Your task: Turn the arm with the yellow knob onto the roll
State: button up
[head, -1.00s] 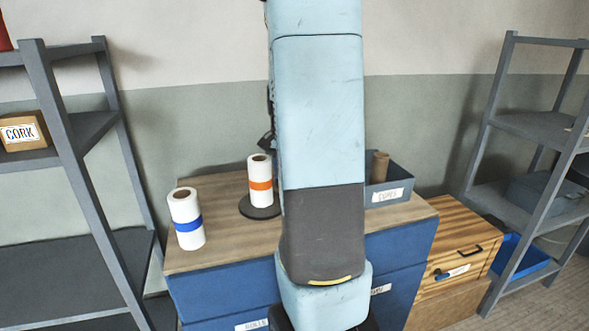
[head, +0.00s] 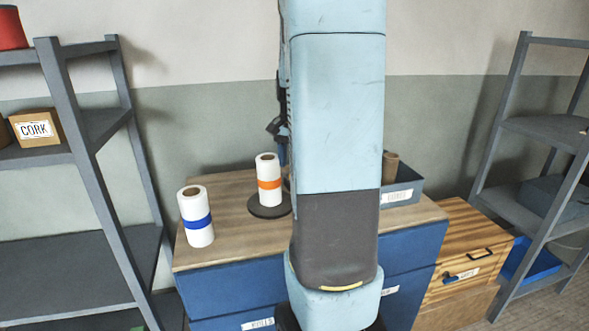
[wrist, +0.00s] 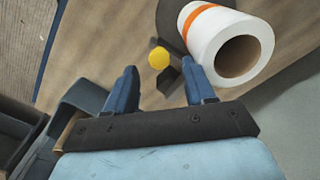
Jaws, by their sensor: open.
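A white roll with an orange band (head: 268,180) stands upright on a dark round base (head: 270,207) on the wooden cabinet top. It also shows large in the wrist view (wrist: 225,45). The yellow knob (wrist: 159,58) sits on a dark arm (wrist: 167,76) beside the roll; the head view hides both behind my arm. My gripper (wrist: 160,88) is open, its two blue fingers apart, with the knob showing between and beyond the fingertips. The right finger is near the roll's edge in the picture. I cannot tell whether anything touches.
A roll with a blue band (head: 195,216) stands at the left of the cabinet top (head: 230,235). A grey bin (head: 402,190) holding a brown tube (head: 390,165) stands at the right. Shelves flank both sides.

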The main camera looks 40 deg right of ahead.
jog(key=shift+r, duration=2.2)
jog(key=shift+c, duration=0.2)
